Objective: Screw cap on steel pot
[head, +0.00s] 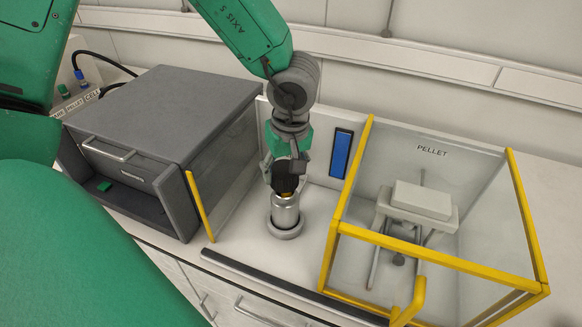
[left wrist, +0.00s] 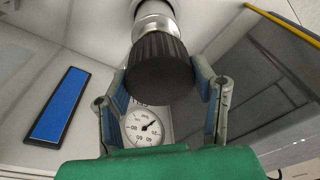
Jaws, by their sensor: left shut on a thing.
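The steel pot (head: 285,211) stands upright in a round base ring (head: 285,233) on the white bench, in the middle of the head view. The black ribbed cap (head: 285,178) is above the pot's top; it shows large in the left wrist view (left wrist: 160,68), with a metal neck (left wrist: 154,22) beyond it. My left gripper (head: 284,172) comes down from above and is shut on the cap, one finger on each side. Whether the cap's thread meets the pot is hidden. My right gripper is not in view.
A dark grey box (head: 165,110) with a drawer stands left. A yellow-framed clear enclosure marked PELLET (head: 345,190) stands close on the right. A blue panel (head: 341,153) is behind the pot. A black rail (head: 290,288) runs along the front edge. A dial gauge (left wrist: 143,128) shows between my fingers.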

